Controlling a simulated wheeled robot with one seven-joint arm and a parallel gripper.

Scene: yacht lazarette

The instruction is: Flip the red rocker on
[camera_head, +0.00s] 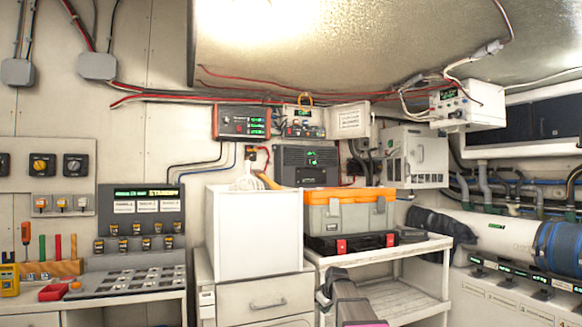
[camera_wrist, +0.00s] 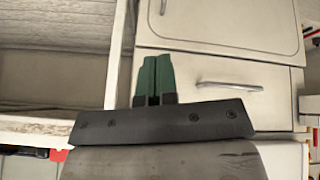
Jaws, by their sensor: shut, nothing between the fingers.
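My gripper (camera_wrist: 154,78) shows in the wrist view as two dark green fingers, closed together and empty. Behind them is a pale cabinet front with a bar handle (camera_wrist: 229,87); no switch is seen near the fingertips. In the head view, a wall plate (camera_head: 61,204) with several small switches is at the left, below two black rotary switches. To its right is a dark panel (camera_head: 141,205) with a lit green display and rows of small yellow-and-black switches. I cannot single out a red rocker or its position at this size.
A white box (camera_head: 254,232) stands on the drawer cabinet (camera_head: 255,299). An orange-lidded toolbox (camera_head: 349,211) on a black case sits on the shelf cart (camera_head: 395,249).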

